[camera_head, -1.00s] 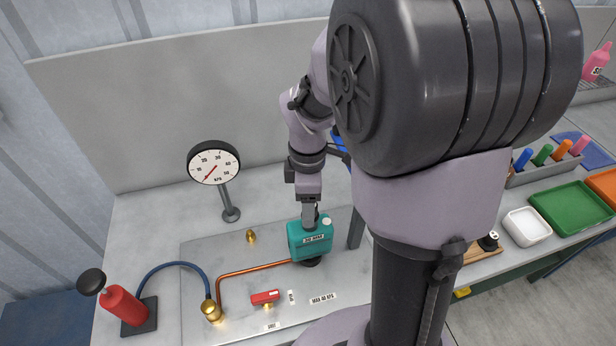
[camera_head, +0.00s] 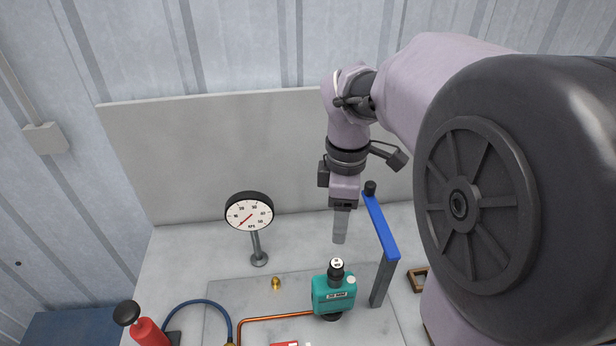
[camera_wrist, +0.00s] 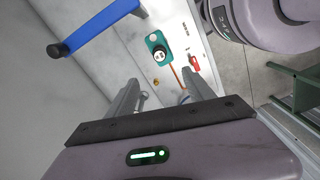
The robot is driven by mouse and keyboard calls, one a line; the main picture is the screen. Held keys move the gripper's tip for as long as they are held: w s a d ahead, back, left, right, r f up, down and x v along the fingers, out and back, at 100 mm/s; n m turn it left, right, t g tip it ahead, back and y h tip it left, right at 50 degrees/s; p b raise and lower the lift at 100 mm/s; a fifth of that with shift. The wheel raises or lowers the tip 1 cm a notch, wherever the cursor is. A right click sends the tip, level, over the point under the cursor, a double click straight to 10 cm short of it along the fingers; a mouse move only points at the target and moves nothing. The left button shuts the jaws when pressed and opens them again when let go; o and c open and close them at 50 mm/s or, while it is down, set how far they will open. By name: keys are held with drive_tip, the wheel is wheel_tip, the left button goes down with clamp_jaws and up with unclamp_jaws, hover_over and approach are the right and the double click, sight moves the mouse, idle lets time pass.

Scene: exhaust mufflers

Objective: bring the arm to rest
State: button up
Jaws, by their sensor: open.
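My gripper (camera_head: 340,228) hangs above and behind the teal container in the camera_head view, pointing down. In the camera_wrist view its two fingers (camera_wrist: 166,98) are apart with nothing between them. The teal container (camera_head: 325,303) stands upright on the metal plate, with a dark, round-topped piece (camera_head: 336,270) on it. The container also shows in the camera_wrist view (camera_wrist: 153,41), beyond the fingers and apart from them.
A blue bar (camera_head: 380,226) on a grey post stands close to the right of my gripper. A dial gauge (camera_head: 249,213) stands to the left. A red hand pump (camera_head: 149,333), blue hose (camera_head: 205,302) and copper pipe (camera_head: 280,318) are at the front left. A pale panel (camera_head: 210,150) rises behind.

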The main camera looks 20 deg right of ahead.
drive_tip(key=s+a+f+m+t+y+b, duration=0.2)
drive_tip(key=s+a+f+m+t+b, duration=0.3)
drive_tip(key=s+a+f+m+b, duration=0.6)
drive_tip(key=a+f+m+b, duration=0.1)
drive_tip(key=a+m+b, duration=0.2)
drive_tip(key=m+b, duration=0.1)
drive_tip(key=shift+s+m+t+b, duration=0.25)
drive_tip(key=shift+m+t+b, duration=0.15)
drive_tip(key=shift+m, duration=0.2)
drive_tip(key=shift+a, duration=0.1)
